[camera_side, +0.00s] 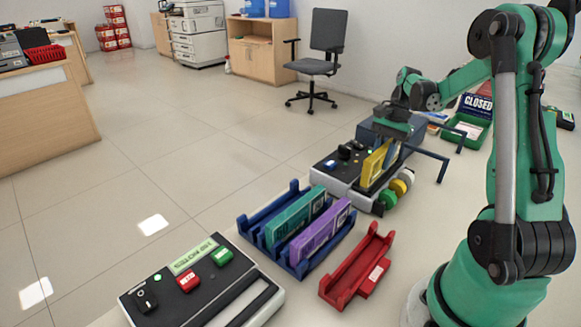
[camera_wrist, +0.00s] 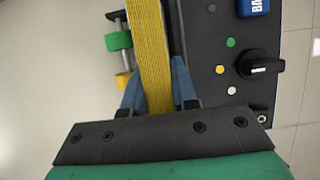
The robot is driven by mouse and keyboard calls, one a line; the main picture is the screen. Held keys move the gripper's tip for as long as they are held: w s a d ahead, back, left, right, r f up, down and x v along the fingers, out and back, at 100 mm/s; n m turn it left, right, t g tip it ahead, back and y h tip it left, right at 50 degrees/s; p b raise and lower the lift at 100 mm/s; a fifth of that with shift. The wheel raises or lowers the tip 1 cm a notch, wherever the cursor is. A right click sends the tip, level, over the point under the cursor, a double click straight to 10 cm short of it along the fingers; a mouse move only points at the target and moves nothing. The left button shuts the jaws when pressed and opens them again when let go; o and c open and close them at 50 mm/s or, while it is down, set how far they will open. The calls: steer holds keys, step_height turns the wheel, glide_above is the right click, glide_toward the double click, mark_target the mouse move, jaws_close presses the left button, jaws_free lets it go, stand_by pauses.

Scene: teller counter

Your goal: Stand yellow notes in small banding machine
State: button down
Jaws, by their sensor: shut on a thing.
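The yellow notes (camera_side: 374,166) are a thick stack standing on edge, slightly tilted in the side view. My gripper (camera_side: 391,156) is shut on them, its blue fingers on either side of the stack in the wrist view (camera_wrist: 157,92). The notes (camera_wrist: 149,45) are at the small banding machine (camera_side: 340,170), along the edge of its black panel (camera_wrist: 225,95). That panel carries a black knob and a blue button. I cannot tell whether the notes' lower edge touches the machine's slot; it is hidden.
A blue rack (camera_side: 247,229) holds teal notes (camera_side: 290,219) and purple notes (camera_side: 322,231). A red empty holder (camera_side: 345,283) stands in front. A larger black machine (camera_side: 165,300) with a lit display is at lower left. Green and yellow rollers (camera_wrist: 118,41) sit beside the notes. A green tray (camera_side: 468,133) lies behind.

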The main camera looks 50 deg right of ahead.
steer(key=shift+f, duration=0.5)
steer(key=c, duration=0.6)
jaws_free()
steer(key=shift+r, duration=3.5)
